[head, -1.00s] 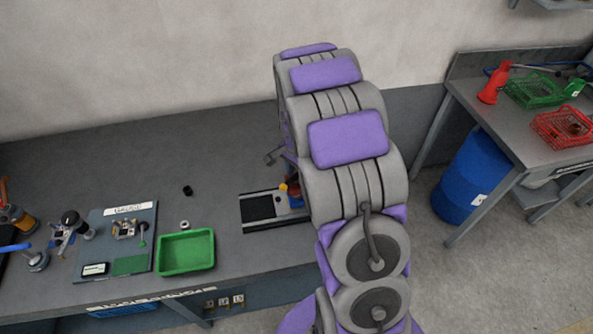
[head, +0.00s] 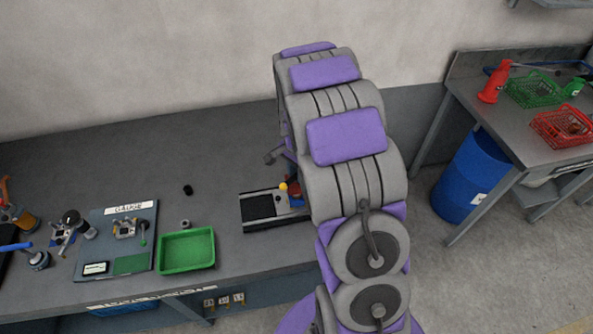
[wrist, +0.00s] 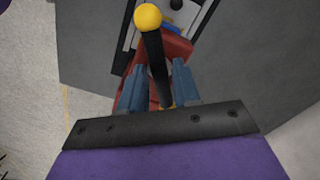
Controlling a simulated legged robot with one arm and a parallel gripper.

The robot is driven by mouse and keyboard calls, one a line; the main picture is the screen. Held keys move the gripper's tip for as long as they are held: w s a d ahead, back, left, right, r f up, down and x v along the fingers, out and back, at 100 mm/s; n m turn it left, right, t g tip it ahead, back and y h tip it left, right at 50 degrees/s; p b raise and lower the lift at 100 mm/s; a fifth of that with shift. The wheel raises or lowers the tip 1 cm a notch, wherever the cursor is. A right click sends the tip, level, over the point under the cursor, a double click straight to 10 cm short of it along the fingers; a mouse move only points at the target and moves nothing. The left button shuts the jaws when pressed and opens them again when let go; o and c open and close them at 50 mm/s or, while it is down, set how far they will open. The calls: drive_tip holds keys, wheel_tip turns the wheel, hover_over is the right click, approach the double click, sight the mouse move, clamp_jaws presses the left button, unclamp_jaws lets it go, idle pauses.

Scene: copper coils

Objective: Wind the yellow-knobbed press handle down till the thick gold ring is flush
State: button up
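The press handle is a black rod (wrist: 157,60) with a yellow knob (wrist: 148,17) in the wrist view. Its red press body (wrist: 180,50) is partly hidden behind it. In the head view the yellow knob (head: 283,186) shows just left of my arm, by the red body (head: 294,188). My gripper (wrist: 160,75) has its two blue fingers apart, one on each side of the rod, with some red showing between the left finger and the rod. Whether a finger touches the rod is unclear. A small gold patch shows low between the fingers; I cannot tell if it is the thick gold ring.
A black-and-grey plate (head: 262,209) lies left of the press on the grey bench (head: 100,180). A green tray (head: 187,250) and a gadget board (head: 117,240) stand further left. A blue barrel (head: 468,178) and a second table (head: 515,130) are at the right.

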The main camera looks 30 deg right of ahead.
clamp_jaws()
drive_tip(key=shift+m+p, duration=0.55)
drive_tip(key=shift+m, duration=0.25)
drive_tip(key=shift+o, duration=2.3)
unclamp_jaws()
drive_tip(key=shift+r+p, duration=1.4)
drive_tip(key=shift+r, duration=2.1)
